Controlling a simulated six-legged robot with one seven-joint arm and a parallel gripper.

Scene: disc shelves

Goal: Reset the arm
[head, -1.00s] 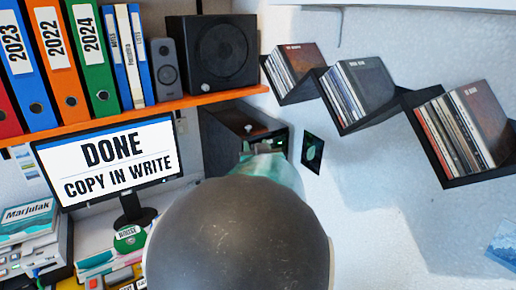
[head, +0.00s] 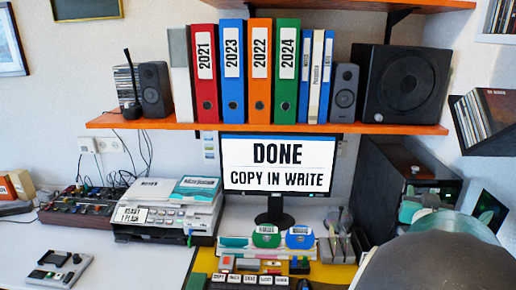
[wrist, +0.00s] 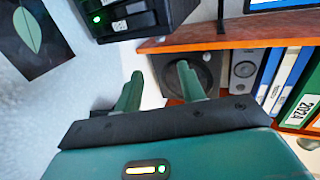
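My gripper (wrist: 158,80) shows in the wrist view with its two green fingers apart and nothing between them. In the head view my gripper (head: 420,206) is at the lower right, in front of the black computer case (head: 412,172); my arm partly hides it there. The wrist view is upside down and shows the black case (wrist: 140,15) with a green light. The monitor (head: 277,166) reads "DONE" and "COPY IN WRITE".
An orange shelf (head: 270,126) carries binders and speakers, including a large black speaker (head: 407,84). A wall rack with discs (head: 486,120) is at the right. On the desk are a printer (head: 168,208), a mixer (head: 82,199) and a button panel (head: 250,281).

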